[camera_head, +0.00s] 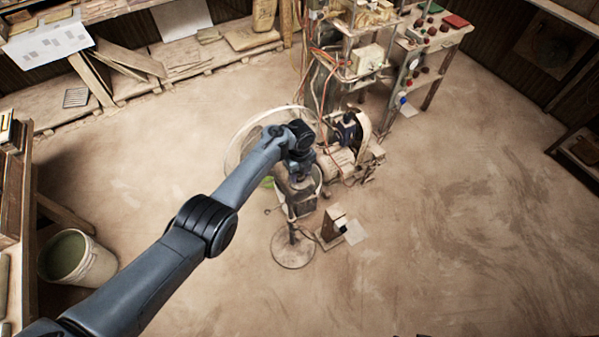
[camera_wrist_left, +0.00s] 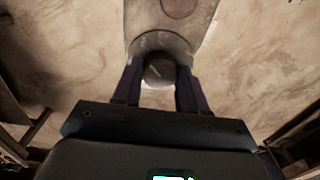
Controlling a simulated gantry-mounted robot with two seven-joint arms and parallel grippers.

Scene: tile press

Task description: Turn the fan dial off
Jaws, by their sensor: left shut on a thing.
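The fan stands on the floor, with its round base (camera_head: 293,250) and pole below my left arm. Its wire cage (camera_head: 228,148) shows behind the arm. My left gripper (camera_head: 300,180) is at the fan's upper body, seen from behind and above, with its fingertips hidden there. In the left wrist view, the two dark fingers (camera_wrist_left: 159,76) lie on either side of a round dark dial (camera_wrist_left: 160,67) and are shut on it. The dial's pointer or marks cannot be made out. My right gripper is not in view.
A machine with a motor (camera_head: 337,163) and hanging wires stands close behind the fan. A small box-like object (camera_head: 333,226) sits right of the base. A bucket (camera_head: 78,258) stands at the left. The floor at the right is clear.

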